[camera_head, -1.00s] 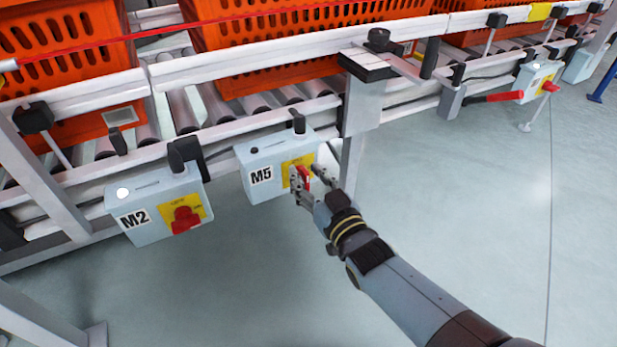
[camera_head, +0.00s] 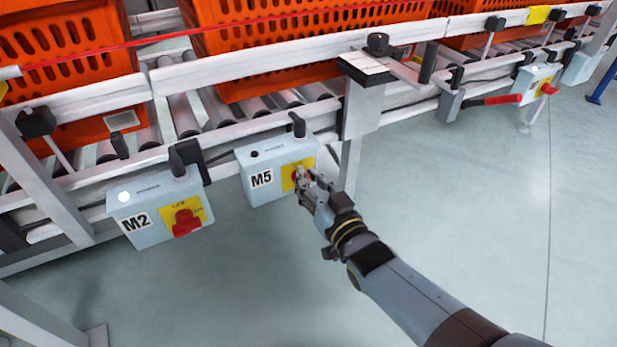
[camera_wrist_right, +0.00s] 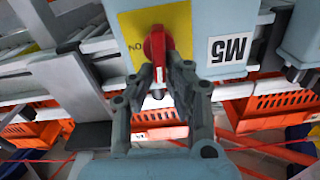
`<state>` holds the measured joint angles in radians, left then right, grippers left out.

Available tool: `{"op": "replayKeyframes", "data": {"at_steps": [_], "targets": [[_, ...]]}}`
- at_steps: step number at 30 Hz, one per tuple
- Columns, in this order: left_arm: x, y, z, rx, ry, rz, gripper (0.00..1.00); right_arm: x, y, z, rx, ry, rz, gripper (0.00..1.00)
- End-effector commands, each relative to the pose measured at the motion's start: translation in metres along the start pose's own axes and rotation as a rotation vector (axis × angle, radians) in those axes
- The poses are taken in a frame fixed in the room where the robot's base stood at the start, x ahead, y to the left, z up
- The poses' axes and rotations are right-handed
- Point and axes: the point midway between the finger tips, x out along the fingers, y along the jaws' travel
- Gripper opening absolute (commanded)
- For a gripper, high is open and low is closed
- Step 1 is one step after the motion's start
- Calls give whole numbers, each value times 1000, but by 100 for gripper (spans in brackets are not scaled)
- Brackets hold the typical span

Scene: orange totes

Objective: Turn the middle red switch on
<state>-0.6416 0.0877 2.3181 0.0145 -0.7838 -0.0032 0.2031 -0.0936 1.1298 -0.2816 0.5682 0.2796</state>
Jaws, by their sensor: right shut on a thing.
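The middle red switch (camera_wrist_right: 157,45) is on a yellow plate (camera_wrist_right: 128,28) on the front of the pale blue box marked M5 (camera_head: 262,162). In the head view the switch is mostly hidden by my right gripper (camera_head: 306,183). In the right wrist view the fingertips of this gripper (camera_wrist_right: 160,80) are closed in on both sides of the red handle. The handle lies in line between the fingers. The round lamp on top of the M5 box (camera_head: 254,154) looks dark. My left gripper is not in view.
The M2 box (camera_head: 155,217) with its own red switch (camera_head: 186,222) and a white lamp hangs to the left. Another box with a red switch (camera_head: 549,89) is far right. Orange totes (camera_head: 300,30) stand on the roller conveyor above. The floor below is clear.

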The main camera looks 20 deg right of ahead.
Motion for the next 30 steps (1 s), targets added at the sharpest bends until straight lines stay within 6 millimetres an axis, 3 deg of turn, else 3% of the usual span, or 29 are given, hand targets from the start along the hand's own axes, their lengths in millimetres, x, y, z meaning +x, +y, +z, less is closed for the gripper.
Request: {"op": "replayKeyframes", "data": {"at_steps": [15, 30], "targets": [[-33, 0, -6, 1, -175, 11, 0, 0, 10, 2, 467, -2, 1, 0], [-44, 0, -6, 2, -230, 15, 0, -1, 18, 11, 942, -3, 3, 0]]}}
